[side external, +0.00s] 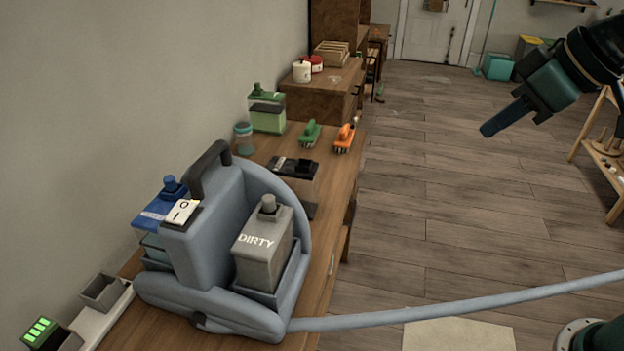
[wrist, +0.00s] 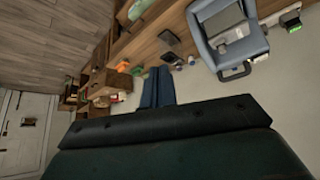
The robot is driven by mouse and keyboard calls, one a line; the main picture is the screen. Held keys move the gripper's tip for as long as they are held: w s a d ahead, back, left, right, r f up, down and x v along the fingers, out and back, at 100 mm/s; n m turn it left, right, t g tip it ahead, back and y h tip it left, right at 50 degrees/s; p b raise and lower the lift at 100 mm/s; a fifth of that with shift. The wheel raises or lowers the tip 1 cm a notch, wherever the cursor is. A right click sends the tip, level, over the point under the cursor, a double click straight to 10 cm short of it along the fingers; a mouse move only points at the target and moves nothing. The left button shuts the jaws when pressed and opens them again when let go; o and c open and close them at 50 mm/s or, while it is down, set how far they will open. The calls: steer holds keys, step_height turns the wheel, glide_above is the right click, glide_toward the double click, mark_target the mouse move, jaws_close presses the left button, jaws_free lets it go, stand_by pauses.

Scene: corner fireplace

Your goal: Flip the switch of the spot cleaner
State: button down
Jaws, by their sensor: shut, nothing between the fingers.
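The spot cleaner (side external: 225,232) is a blue-grey machine standing on the wooden bench, with a dark handle on top and a grey tank marked DIRTY. Its white switch (side external: 182,211), marked O and I, sits on the upper face below the handle; I cannot tell which side is pressed. In the wrist view the spot cleaner (wrist: 208,47) shows at the upper right, where I cannot make out the switch. My gripper (side external: 489,130) is shut and empty, high above the floor, well right of the machine. Its blue fingers (wrist: 158,73) lie together in the wrist view.
The bench (side external: 333,190) runs along the wall. A hose (side external: 450,310) stretches right from the machine. Open space lies between my gripper and the bench.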

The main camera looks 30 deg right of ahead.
steer(key=w+a+n+y, duration=0.1)
steer(key=w+a, duration=0.4)
steer(key=a, duration=0.6)
steer(key=w+a+f+n+y, duration=0.1)
steer(key=w+a, duration=0.4)
steer(key=a, duration=0.6)
steer(key=w+a+n+y, duration=0.2)
steer(key=w+a+n, duration=0.2)
steer(key=a, duration=0.8)
steer(key=shift+w+f+n+t, duration=0.15)
steer(key=shift+w+n+t, duration=0.2)
steer(key=shift+w, duration=0.2)
steer(key=shift+f, duration=0.1)
glide_above(179, 203)
steer(key=s+d, duration=0.1)
steer(key=s, duration=0.2)
steer(key=f, duration=0.7)
steer(key=shift+w+d, duration=0.15)
steer(key=shift+w, duration=0.1)
step_height(179, 203, down, 2)
steer(key=shift+d+f, duration=0.1)
steer(key=shift+d, duration=0.05)
steer(key=shift+w+f, duration=0.1)
steer(key=shift+f, duration=0.7)
steer(key=shift+d+f, duration=0.1)
